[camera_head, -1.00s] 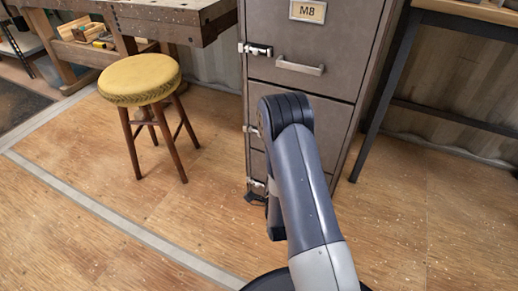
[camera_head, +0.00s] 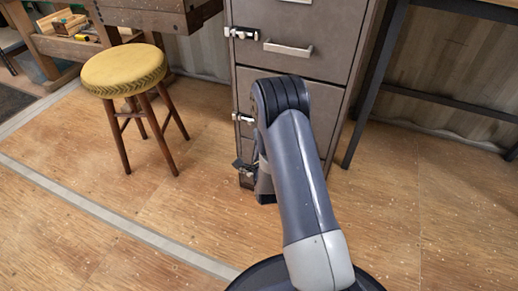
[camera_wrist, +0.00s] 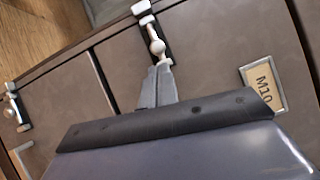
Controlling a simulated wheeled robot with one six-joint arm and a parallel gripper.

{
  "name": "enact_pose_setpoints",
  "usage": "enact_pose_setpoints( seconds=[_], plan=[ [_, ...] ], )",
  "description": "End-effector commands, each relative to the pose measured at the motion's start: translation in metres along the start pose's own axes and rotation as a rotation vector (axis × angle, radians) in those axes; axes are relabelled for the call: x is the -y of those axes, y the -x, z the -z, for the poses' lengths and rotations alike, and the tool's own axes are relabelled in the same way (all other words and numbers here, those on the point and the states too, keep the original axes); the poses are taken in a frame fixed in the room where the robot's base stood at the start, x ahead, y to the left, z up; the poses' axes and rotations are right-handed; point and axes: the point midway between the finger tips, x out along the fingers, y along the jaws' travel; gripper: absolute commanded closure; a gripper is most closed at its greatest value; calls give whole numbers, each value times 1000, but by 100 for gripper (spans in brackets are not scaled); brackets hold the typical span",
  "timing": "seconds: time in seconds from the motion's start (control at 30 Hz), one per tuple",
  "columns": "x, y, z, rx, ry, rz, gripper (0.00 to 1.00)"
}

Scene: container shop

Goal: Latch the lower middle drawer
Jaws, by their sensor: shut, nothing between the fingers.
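The grey drawer cabinet (camera_head: 345,70) stands ahead, with metal latches down its left edge. In the wrist view, tilted, a drawer front labelled M10 (camera_wrist: 262,85) is to the right. A latch (camera_wrist: 155,35) lies just past the tips of my gripper (camera_wrist: 160,70). The fingers are shut and empty, close to its lower end; contact cannot be told. In the head view my arm hides the lower drawers and most of the gripper.
Another latch (camera_wrist: 12,102) is at the left of the wrist view. A yellow-topped stool (camera_head: 124,70) stands left of the cabinet, below a wooden workbench (camera_head: 155,15). A dark-legged table (camera_head: 372,90) is at the right. The floor between is clear.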

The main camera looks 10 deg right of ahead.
Motion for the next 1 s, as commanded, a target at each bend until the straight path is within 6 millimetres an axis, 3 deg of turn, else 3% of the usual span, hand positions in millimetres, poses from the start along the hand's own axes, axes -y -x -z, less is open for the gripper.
enact_pose_setpoints(
  seconds=[0.23, 0.6, 0.8, 1.0],
  plan=[
    [0, -23, 0, 1, 0, 0, 100],
    [0, -25, -1, 1, 0, 0, 100],
    [-3, -35, -17, 3, -1, 0, 100],
    [-3, -36, -17, 0, 0, 0, 100]
  ],
)
